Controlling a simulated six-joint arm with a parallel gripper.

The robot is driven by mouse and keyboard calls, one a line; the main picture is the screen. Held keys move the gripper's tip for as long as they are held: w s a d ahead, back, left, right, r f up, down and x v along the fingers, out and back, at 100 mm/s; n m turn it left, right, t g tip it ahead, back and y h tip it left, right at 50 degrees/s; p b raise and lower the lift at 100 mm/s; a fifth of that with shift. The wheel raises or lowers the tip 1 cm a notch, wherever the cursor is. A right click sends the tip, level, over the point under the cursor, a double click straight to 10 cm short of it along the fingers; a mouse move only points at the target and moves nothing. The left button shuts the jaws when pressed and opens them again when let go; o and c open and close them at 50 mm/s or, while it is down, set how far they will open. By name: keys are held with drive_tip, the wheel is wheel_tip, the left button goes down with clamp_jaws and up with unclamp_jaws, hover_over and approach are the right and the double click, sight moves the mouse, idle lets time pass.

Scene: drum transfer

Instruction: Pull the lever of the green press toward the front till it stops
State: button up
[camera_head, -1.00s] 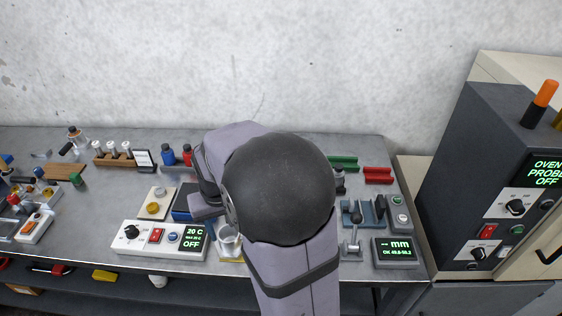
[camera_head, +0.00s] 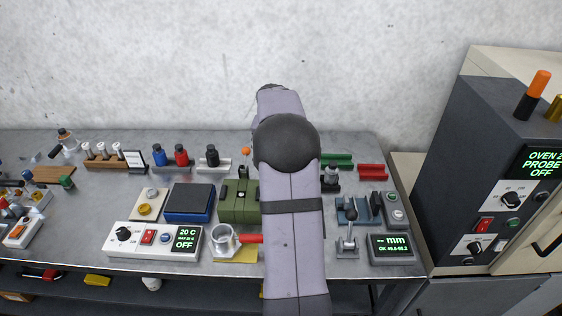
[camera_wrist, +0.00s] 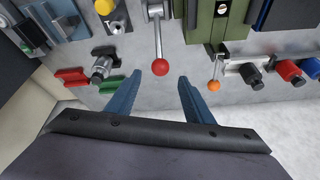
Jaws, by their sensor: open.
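The green press (camera_head: 238,203) stands mid-bench in the head view, partly hidden by my arm; its green body also shows at the top of the wrist view (camera_wrist: 202,25). Beside it in the wrist view, a metal lever with a red ball (camera_wrist: 160,67) points toward the wall from a grey pivot. Whether that pivot joins the press is unclear. A smaller orange-ball lever (camera_wrist: 213,85) sits at the press's wall-side end. My gripper (camera_wrist: 160,76) is open, its blue fingertips on either side of the red ball in the picture; contact cannot be told. My arm hides the gripper in the head view.
Black, red and blue bottles (camera_wrist: 288,70) stand beside the orange-ball lever. The wall is close behind.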

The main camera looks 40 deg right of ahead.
drive_tip(key=shift+p+x, duration=1.25)
drive_tip(key=shift+x, duration=2.05)
clamp_jaws()
